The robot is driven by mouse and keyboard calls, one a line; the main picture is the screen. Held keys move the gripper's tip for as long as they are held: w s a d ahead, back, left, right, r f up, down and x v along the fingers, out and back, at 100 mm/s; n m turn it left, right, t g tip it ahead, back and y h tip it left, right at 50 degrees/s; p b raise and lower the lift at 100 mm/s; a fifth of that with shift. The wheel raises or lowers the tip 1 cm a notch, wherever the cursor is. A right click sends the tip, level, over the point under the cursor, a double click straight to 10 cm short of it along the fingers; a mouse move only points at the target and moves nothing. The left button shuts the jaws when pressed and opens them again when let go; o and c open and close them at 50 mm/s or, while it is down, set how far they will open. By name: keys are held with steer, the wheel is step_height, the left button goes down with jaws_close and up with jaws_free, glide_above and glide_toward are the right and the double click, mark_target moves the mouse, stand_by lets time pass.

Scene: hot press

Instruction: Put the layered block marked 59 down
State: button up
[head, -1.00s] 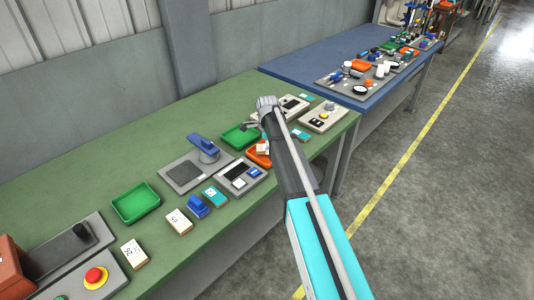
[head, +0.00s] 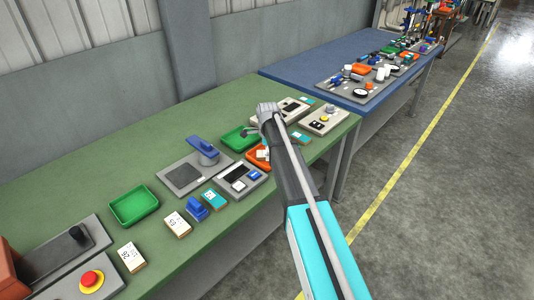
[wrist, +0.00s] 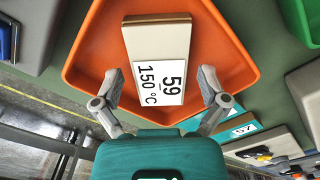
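The layered block marked 59 (wrist: 157,55) has a pale body and a white label reading "59, 150 °C". In the wrist view it lies within the orange tray (wrist: 90,50), its labelled end toward me. My gripper (wrist: 160,82) is open, with one finger on each side of the block and a visible gap between each finger and the block. In the head view the orange tray (head: 250,153) and block (head: 262,156) are partly hidden by my arm, and my gripper's fingers cannot be made out.
A green tray (head: 240,137) stands just behind the orange one. A grey panel with a screen (head: 240,180) is at its front left. Other marked blocks (head: 177,224) and another green tray (head: 133,206) are further left on the green table (head: 90,165).

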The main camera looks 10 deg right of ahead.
steer(key=shift+r, duration=0.15)
stand_by(0.3)
step_height(320, 180, up, 12)
steer(key=p, duration=1.2)
steer(key=shift+s, duration=0.1)
stand_by(0.6)
steer(key=s+n, duration=1.9)
steer(key=s, duration=1)
steer(key=shift+n, duration=0.4)
